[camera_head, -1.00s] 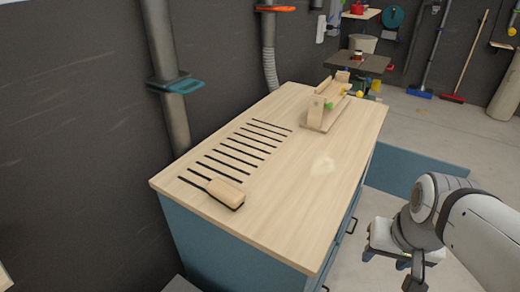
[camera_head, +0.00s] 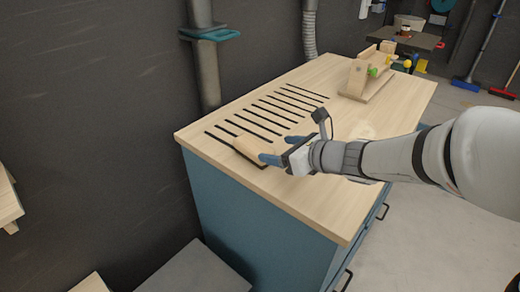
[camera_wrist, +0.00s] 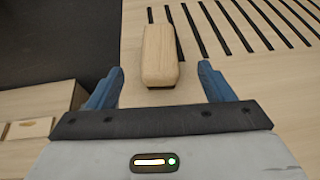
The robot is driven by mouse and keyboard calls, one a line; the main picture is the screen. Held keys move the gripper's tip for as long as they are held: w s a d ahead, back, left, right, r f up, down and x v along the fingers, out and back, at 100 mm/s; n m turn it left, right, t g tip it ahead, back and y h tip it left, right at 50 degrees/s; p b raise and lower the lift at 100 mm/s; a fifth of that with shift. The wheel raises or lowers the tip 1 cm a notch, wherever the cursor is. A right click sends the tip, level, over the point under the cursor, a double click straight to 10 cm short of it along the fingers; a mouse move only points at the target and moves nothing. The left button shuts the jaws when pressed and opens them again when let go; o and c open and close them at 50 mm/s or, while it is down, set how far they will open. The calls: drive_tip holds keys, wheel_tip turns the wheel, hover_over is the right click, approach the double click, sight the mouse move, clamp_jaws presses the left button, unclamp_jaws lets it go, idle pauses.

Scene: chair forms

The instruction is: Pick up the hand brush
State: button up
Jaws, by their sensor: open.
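The hand brush has a pale wooden block (camera_head: 252,148) with a dark edge along its lower side, and lies on the workbench top (camera_head: 310,205) near the left front corner. In the wrist view the brush block (camera_wrist: 160,56) is just ahead of my gripper, centred between the fingers. My gripper (camera_head: 272,158) is open, with blue fingers, beside the brush's right end in the head view. In the wrist view the fingertips (camera_wrist: 160,76) stand on either side of the block's near end, with gaps on both sides. Whether they are at the brush's height is unclear.
Dark slots (camera_head: 285,112) run in a row across the bench top behind the brush. A wooden jig (camera_head: 368,75) with green and yellow knobs stands at the far end. A dark wall (camera_head: 90,110) and a pipe (camera_head: 206,75) border the left side.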

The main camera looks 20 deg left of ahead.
sight(255, 145)
drive_tip(key=x, duration=0.8)
drive_tip(key=shift+s+a+b, duration=0.1)
drive_tip(key=shift+b, duration=0.3)
drive_tip(key=shift+c, duration=0.2)
drive_tip(key=c, duration=1.1)
